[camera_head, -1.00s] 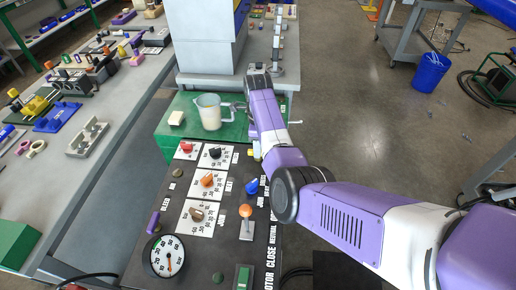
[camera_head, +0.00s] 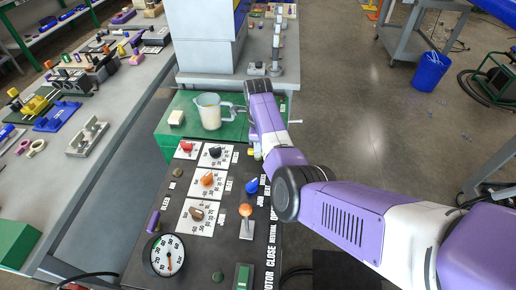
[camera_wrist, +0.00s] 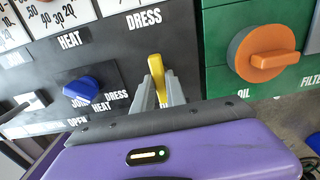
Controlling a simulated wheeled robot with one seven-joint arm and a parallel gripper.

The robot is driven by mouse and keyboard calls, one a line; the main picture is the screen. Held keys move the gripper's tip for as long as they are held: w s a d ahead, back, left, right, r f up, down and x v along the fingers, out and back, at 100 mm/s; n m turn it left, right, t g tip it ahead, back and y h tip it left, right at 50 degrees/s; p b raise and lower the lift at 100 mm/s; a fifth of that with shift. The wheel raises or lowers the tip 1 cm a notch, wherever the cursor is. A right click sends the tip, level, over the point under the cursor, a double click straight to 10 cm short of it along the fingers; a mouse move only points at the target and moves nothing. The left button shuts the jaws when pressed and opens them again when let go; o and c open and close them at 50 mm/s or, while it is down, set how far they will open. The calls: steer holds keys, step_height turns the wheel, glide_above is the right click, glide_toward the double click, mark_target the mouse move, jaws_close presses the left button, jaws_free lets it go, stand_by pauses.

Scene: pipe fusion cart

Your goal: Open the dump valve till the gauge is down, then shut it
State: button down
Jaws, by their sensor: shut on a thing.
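The yellow dump valve handle (camera_wrist: 157,78) stands between my gripper's fingers (camera_wrist: 158,90) in the wrist view. The gripper is shut on it. The label beside it is mostly hidden by the fingers, with only its first letters showing. In the head view a bit of yellow (camera_head: 257,152) shows beside my purple arm, which hides most of the gripper. The round white gauge (camera_head: 165,255) is at the lower left of the dark panel. Its orange needle points roughly downward; its numbers are too small to read.
A blue knob (camera_wrist: 91,89) sits left of the handle in the wrist view. An orange knob (camera_wrist: 264,52) is on the green cabinet to the right. The panel also has an orange-topped lever (camera_head: 246,211) and several dials. A measuring jug (camera_head: 209,111) stands on the green top.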

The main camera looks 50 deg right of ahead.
steer(key=shift+n, duration=0.3)
steer(key=n, duration=0.4)
steer(key=shift+p, duration=0.4)
steer(key=n, duration=0.4)
steer(key=shift+p, duration=0.35)
steer(key=n, duration=0.5)
steer(key=shift+p, duration=0.3)
steer(key=shift+n, duration=2)
steer(key=c, duration=1.4)
jaws_free()
steer(key=shift+o, duration=0.2)
